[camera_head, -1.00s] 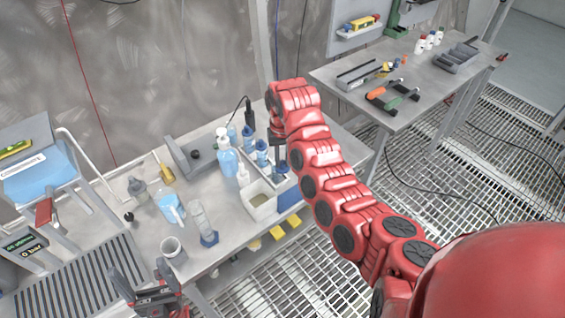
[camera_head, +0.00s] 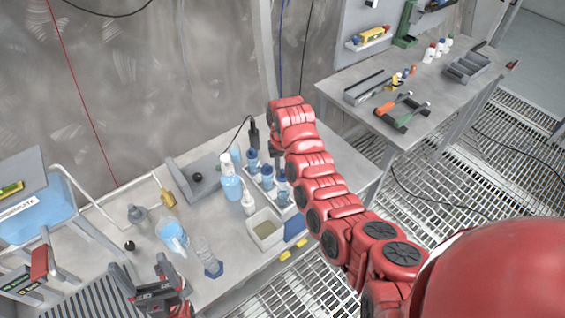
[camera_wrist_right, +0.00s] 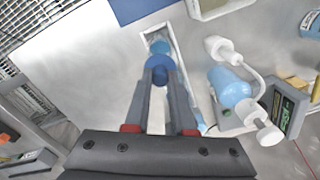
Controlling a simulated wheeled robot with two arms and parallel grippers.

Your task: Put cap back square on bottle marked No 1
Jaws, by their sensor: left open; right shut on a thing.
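Several small blue-capped bottles (camera_head: 268,177) stand in a row in a white tray at the right of the near bench; I cannot read any number on them. My right gripper (camera_head: 277,153) points down over the right end of this row, partly hidden by my red arm. In the right wrist view my right gripper (camera_wrist_right: 160,72) is shut on a round blue cap (camera_wrist_right: 159,64). A lighter blue top (camera_wrist_right: 159,46) shows just beyond it in the white tray (camera_wrist_right: 147,38); I cannot tell whether the two touch. My left gripper (camera_head: 143,272) is open and empty near the bench's front.
A blue-filled jug (camera_head: 172,235) and a clear cylinder (camera_head: 207,254) are further left. A second bench (camera_head: 425,90) holds tools.

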